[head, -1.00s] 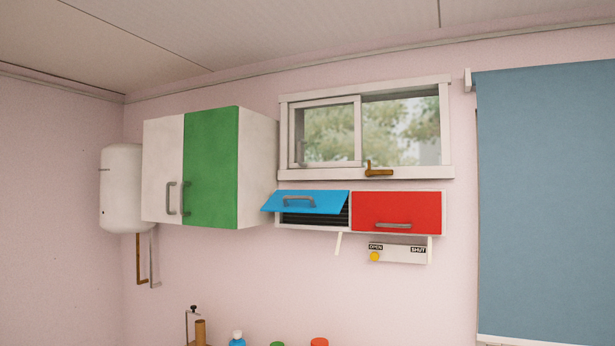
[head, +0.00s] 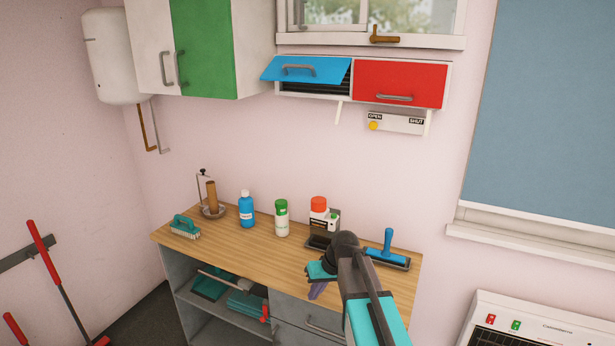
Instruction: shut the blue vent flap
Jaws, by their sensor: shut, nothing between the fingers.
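The blue vent flap (head: 305,70) is on the wall unit under the window. It is tilted outward, with its lower edge away from the wall, and dark slats (head: 318,88) show beneath it. It has a grey bar handle (head: 298,68). My gripper (head: 317,291) is low in the head view, over the front of the wooden counter, well below and apart from the flap. It is shut and empty. My arm partly hides the counter's front.
A red flap (head: 400,83) sits flush right of the blue one. Below it is a slide panel (head: 402,124) marked OPEN and SHUT, its yellow knob (head: 373,126) at OPEN. Bottles stand on the counter (head: 250,258). A green cabinet door (head: 203,50) is to the left.

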